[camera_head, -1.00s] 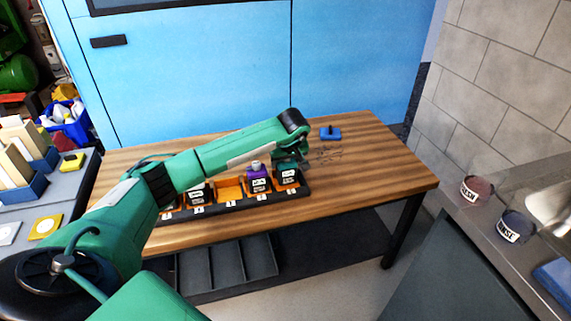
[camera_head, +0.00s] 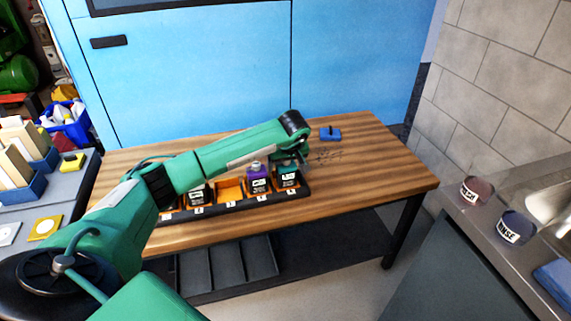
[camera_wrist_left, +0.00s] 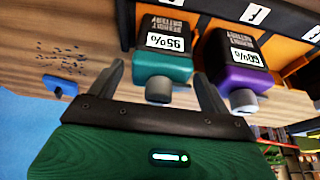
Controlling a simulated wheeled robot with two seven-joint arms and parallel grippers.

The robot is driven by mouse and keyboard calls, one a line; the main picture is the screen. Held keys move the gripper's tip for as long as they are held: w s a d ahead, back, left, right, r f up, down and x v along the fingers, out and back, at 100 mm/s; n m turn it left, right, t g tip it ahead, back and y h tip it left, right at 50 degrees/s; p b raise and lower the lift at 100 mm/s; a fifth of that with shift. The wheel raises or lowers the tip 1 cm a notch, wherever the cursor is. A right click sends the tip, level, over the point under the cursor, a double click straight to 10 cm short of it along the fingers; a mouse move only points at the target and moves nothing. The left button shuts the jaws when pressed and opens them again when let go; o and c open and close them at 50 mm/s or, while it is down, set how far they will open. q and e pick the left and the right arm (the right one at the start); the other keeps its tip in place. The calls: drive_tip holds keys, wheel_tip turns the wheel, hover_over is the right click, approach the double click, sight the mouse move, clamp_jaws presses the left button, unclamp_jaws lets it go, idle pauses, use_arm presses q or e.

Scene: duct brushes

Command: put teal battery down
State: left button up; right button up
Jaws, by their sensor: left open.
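The teal battery (camera_head: 288,180) stands in the rightmost slot of the black and orange battery tray (camera_head: 232,205), right of the purple battery (camera_head: 258,184). In the left wrist view the teal battery (camera_wrist_left: 163,66) shows a 95% label and a grey knob, and the purple battery (camera_wrist_left: 237,65) shows 60%. My left gripper (camera_head: 291,157) is just above the teal battery. In the wrist view its two fingers (camera_wrist_left: 160,80) are spread, one on each side of the teal battery's knob end, with gaps visible. My right gripper is out of view.
The tray sits on a wooden table (camera_head: 370,165). A blue block (camera_head: 330,134) and small dark scraps (camera_head: 328,155) lie behind and right of the tray. The table's right side is clear. A blue cabinet (camera_head: 350,55) stands behind.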

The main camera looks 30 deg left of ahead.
use_arm(q)
drive_tip(key=v, duration=1)
drive_tip(key=s+d+f+n+h, duration=0.1)
drive_tip(key=s+d+f+h, duration=0.15)
drive_tip(key=d+h, duration=0.7)
drive_tip(key=s+d+f+n+h, duration=0.15)
drive_tip(key=s+d, duration=0.25)
drive_tip(key=d, duration=1.3)
drive_tip(key=s+d+r+n+t+h, duration=0.5)
drive_tip(key=d+r+n+t+h, duration=0.4)
drive_tip(key=n, duration=0.7)
drive_tip(key=a+n+t+y, duration=0.8)
drive_tip(key=a+n+y, duration=0.1)
drive_tip(key=n, duration=1)
drive_tip(key=s+a+f+n+g+y, duration=0.45)
drive_tip(key=a+f+n+y, duration=0.3)
drive_tip(key=f+n, duration=0.5)
drive_tip(key=s+f+n+g, duration=0.5)
drive_tip(key=s+f, duration=0.1)
drive_tip(key=s, duration=0.5)
drive_tip(key=s+f+n+g, duration=0.5)
drive_tip(key=s+f+g, duration=0.1)
drive_tip(key=s, duration=0.5)
drive_tip(key=shift+s+a+f+h+p, duration=0.25)
drive_tip(key=shift+f+h+p, duration=0.15)
drive_tip(key=shift+f, duration=0.2)
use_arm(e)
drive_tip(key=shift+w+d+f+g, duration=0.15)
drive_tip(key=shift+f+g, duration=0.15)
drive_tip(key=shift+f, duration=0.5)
